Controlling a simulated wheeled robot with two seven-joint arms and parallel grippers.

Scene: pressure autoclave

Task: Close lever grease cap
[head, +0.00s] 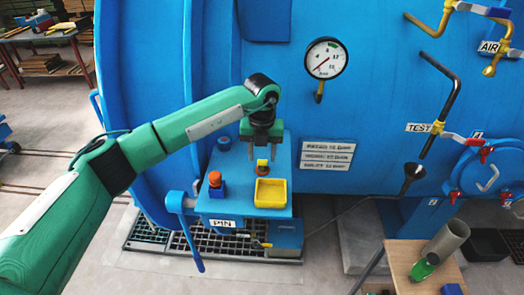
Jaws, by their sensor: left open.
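My left gripper (262,157) points down above a blue shelf (233,207) on the autoclave's front. Its two fingers are apart with nothing visible between them. A small yellow cap-like piece (262,167) on a dark base stands just below the fingertips. An orange-brown round cap (215,178) sits on a blue block (217,191) to the left. I cannot tell for sure which piece is the lever grease cap, or whether it is open. A blue lever (189,232) hangs at the shelf's left side. My right gripper is not in view.
A yellow tray (271,204) lies on the shelf, right of the blue block. The blue autoclave wall (390,130) with a pressure gauge (325,58) rises behind. A wooden table (403,262) with a grey cylinder (447,239) stands at lower right.

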